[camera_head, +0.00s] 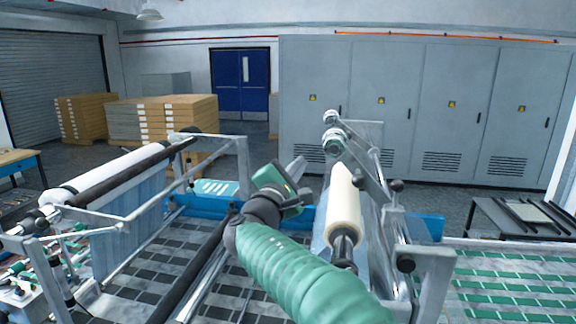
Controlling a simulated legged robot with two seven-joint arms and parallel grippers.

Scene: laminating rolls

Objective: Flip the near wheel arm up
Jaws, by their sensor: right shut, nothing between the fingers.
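A metal wheel arm (368,178) with small rollers at its upper end (335,139) stands tilted up and to the left, beside the cream roll (343,205) on the right-hand machine frame. I cannot tell whether a second wheel arm is behind it. My right gripper (296,170) is at the end of my green-sleeved arm, left of the cream roll and apart from the wheel arm. It is shut and empty; its fingers are partly hidden by its own green body. My left gripper is not in view.
A white roll and black bar (128,176) span the left frame. Dark patterned web (150,250) runs below my arm. Green-patterned web (505,285) lies at right. Grey cabinets (400,100) and stacked boxes (165,115) stand behind. Open air surrounds my gripper above the web.

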